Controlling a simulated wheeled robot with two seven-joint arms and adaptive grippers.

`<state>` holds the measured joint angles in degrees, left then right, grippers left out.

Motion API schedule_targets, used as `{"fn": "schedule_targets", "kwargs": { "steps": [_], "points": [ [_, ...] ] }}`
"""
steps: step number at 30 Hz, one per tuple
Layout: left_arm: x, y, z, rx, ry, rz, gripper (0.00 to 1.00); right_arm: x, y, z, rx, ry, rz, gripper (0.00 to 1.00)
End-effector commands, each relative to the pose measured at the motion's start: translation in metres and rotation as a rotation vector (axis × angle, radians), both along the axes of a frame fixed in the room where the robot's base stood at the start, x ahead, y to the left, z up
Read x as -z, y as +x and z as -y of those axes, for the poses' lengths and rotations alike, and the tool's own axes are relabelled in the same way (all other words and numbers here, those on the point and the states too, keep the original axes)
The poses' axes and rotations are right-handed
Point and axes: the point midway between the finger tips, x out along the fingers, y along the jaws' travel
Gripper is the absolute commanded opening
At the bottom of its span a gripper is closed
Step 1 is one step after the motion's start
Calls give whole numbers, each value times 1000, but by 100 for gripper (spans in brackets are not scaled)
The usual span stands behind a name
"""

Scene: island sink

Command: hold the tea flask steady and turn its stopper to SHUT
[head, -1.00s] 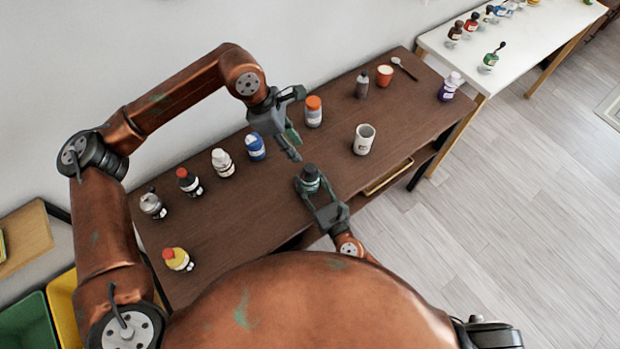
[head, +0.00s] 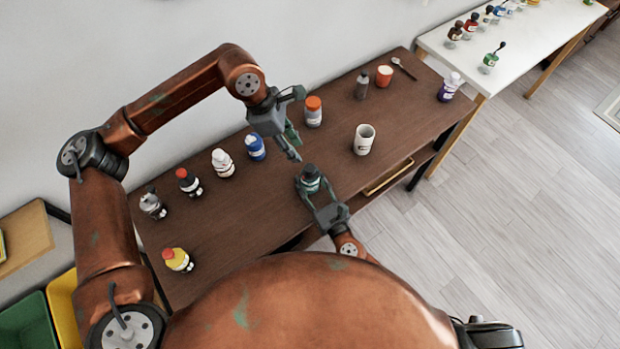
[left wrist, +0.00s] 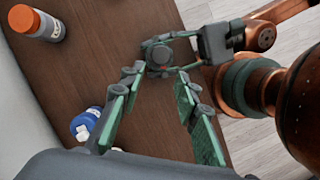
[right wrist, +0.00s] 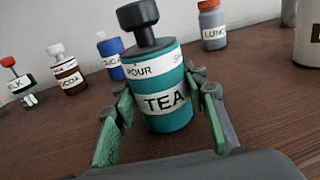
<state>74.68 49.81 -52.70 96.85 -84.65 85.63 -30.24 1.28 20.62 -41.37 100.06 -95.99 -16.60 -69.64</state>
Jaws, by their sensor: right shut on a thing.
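The tea flask (right wrist: 165,90) is teal with a white TEA label and stands upright on the brown table. Its rim band reads POUR, with a partly visible SH to the right. Its dark stopper (right wrist: 140,22) has a wide knob; I cannot tell which word it is set to. My right gripper (right wrist: 160,118) is shut on the flask's body, one finger on each side. In the head view the flask's dark top (head: 310,173) shows between those fingers. My left gripper (left wrist: 156,75) is open and empty, above and apart from the stopper (left wrist: 159,55).
A white mug (head: 364,140) stands to the right of the flask. The table (head: 270,205) is clear to the flask's left.

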Motion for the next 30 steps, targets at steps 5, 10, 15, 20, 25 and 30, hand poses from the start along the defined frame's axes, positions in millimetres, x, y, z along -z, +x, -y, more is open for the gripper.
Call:
{"fn": "schedule_targets", "kwargs": {
  "steps": [5, 10, 15, 20, 25, 30],
  "points": [
    [-3, 0, 6, 89, 25, 27, 43, 0, 0, 0, 0, 0, 0, 13],
    [-9, -1, 21, 378, 106, 99, 43, 0, 0, 0, 0, 0, 0, 13],
    [-18, -1, 33, 710, 206, 160, 43, 0, 0, 0, 0, 0, 0, 13],
    [-24, -1, 39, 943, 276, 187, 43, 0, 0, 0, 0, 0, 0, 13],
    [-26, -1, 41, 1059, 310, 193, 43, 0, 0, 0, 0, 0, 0, 13],
    [-10, -1, 41, 1075, 313, 191, 43, 0, 0, 0, 0, 0, 0, 13]
  ]
}}
